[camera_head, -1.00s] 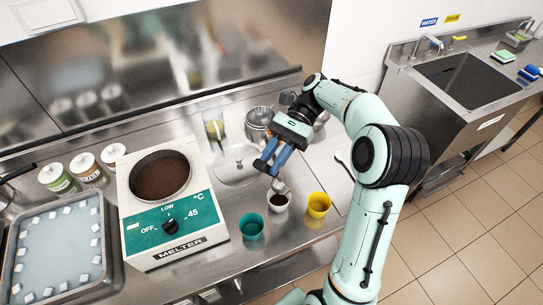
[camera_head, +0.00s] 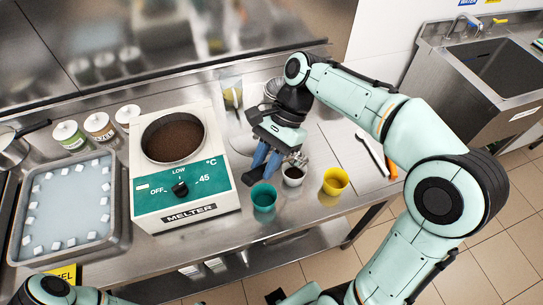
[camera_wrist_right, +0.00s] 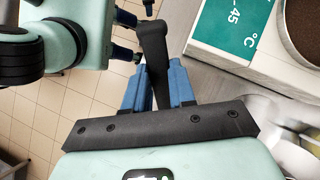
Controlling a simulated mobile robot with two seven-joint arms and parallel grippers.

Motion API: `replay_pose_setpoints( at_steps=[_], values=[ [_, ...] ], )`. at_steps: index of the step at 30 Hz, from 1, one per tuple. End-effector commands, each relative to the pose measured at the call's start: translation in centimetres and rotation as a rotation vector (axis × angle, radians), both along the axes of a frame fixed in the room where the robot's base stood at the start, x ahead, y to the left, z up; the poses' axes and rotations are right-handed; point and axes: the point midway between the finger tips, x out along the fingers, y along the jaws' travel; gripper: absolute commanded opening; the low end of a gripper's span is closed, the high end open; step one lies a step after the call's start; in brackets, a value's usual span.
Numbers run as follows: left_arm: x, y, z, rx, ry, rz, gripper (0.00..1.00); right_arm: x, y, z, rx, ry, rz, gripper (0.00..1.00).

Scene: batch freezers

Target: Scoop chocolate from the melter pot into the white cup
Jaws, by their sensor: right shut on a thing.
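My right gripper (camera_head: 262,172) is shut on the black handle (camera_wrist_right: 153,50) of a scoop. The scoop's small metal head (camera_head: 298,159) sits at the far rim of the white cup (camera_head: 293,181). I cannot tell whether it touches the rim or what it holds. The cup stands upright and shows dark brown content inside. The melter pot (camera_head: 173,139) stands to the left, its round well filled with dark brown chocolate.
A teal cup (camera_head: 263,201) and a yellow cup (camera_head: 335,182) stand on either side of the white cup, close to the counter's front edge. A tray with small white cubes (camera_head: 107,240) lies left of the melter. Several jars (camera_head: 99,124) stand behind the tray.

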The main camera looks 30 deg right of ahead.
Motion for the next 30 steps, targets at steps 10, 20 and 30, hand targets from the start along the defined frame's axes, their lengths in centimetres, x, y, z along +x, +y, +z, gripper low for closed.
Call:
replay_pose_setpoints(
  at_steps=[10,20,30],
  values=[
    [-2.0,0.0,-3.2,0.000,0.022,0.000,0.49,-0.8,2.5,-3.0,-0.213,-0.064,0.004,0.00],
    [-2.8,0.0,-4.9,0.000,0.031,0.000,0.49,-1.3,4.2,-6.6,-0.434,-0.130,0.006,0.00],
    [-2.0,0.0,-3.3,0.000,0.022,0.000,0.49,-1.3,4.6,-5.2,-0.504,-0.152,-0.002,0.00]
  ],
)
